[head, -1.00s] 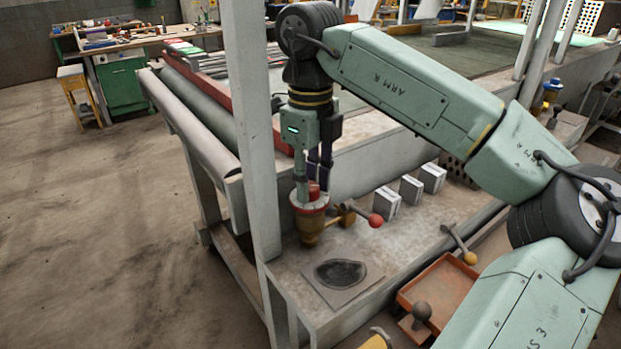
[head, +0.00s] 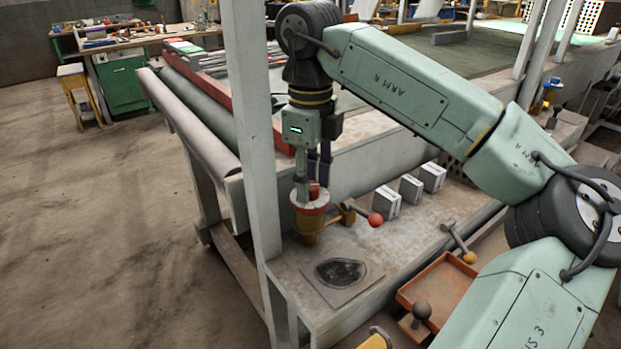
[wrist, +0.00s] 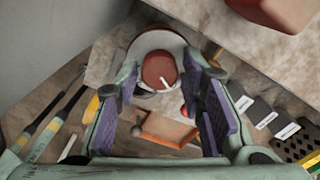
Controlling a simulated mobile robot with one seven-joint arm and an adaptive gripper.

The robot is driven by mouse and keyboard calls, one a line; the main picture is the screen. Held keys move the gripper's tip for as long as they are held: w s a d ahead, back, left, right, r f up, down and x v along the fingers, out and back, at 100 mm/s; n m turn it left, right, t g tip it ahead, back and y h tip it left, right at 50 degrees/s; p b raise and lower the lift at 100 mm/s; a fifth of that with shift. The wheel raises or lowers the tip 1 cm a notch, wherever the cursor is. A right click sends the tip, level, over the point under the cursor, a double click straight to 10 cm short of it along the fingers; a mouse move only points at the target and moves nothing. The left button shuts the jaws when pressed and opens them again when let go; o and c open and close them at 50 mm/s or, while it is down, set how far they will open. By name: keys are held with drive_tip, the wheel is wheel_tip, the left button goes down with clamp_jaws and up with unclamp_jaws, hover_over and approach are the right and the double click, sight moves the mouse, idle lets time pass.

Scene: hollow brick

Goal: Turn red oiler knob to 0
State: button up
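The red oiler knob (head: 313,190) sits on top of the brass-yellow oiler (head: 318,222), which stands upright on the bench ledge. In the wrist view the round red knob (wrist: 158,72) shows a short white mark pointing toward its lower right. A pale rim with a red band surrounds it. My gripper (head: 312,180) points straight down over the oiler. In the wrist view its two fingers with purple pads (wrist: 160,70) stand apart on either side of the knob, with visible gaps; contact is not seen. The dial's digits are too small to read.
A lever with a red ball (head: 375,220) projects right of the oiler. Several grey-white blocks (head: 411,188) stand behind it. A dark-stained plate (head: 341,272) lies in front, with an orange tray (head: 440,287) to the right. A grey post (head: 252,130) rises close on the left.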

sight(311, 186)
drive_tip(key=shift+o, duration=1)
wheel_tip(311, 186, up, 12)
drive_tip(key=shift+f, duration=0.1)
